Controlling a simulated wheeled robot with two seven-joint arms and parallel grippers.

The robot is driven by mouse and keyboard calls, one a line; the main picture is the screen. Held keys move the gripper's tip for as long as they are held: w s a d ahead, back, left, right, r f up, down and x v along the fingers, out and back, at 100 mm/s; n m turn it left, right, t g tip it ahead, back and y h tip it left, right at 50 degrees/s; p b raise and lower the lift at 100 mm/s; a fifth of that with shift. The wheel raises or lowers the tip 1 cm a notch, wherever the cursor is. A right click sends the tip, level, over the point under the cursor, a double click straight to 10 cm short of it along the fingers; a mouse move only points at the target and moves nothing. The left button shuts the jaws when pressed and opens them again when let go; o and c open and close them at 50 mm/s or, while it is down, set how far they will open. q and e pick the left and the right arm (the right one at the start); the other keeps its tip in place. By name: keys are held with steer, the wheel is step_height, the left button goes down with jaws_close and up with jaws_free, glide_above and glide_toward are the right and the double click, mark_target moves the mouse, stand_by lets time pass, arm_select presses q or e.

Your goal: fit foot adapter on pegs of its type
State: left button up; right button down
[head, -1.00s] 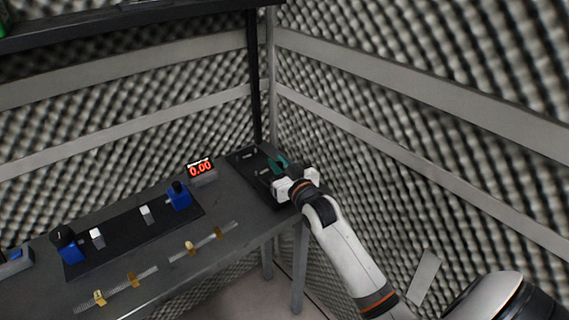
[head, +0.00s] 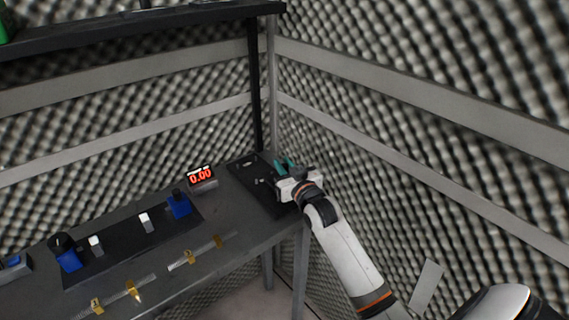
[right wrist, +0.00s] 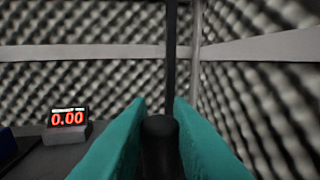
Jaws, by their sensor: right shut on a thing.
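My right gripper (head: 284,163) has teal fingers and is over the dark board (head: 274,206) at the far right end of the table. In the right wrist view its fingers (right wrist: 160,120) are closed around a black, round-topped piece (right wrist: 160,145), which may be the foot adapter. The piece's lower end is hidden, so I cannot tell whether it touches the board or a peg. Small light fittings (head: 248,163), possibly pegs, show on the board beside the gripper. My left gripper is not in view.
A red-digit display reading 0.00 (head: 201,176) stands left of the board. A black mat (head: 118,241) carries blue blocks (head: 179,206) and white blocks. Strips with brass pieces (head: 189,257) lie along the front. Foam walls (head: 400,190) close off the right and back.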

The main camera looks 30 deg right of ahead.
steer(key=shift+f+b, duration=1.15)
steer(key=shift+f, duration=1)
steer(key=shift+p, duration=0.85)
steer(key=shift+f+b, duration=0.9)
steer(key=shift+f, duration=0.45)
steer(key=c, duration=1.2)
jaws_free()
steer(key=shift+c, duration=0.2)
steer(key=shift+s, duration=0.15)
steer(key=s+a, duration=0.1)
steer(key=s, duration=1)
steer(key=shift+s+a+b, duration=0.3)
steer(key=shift+s+a, duration=0.05)
steer(key=shift+a, duration=0.05)
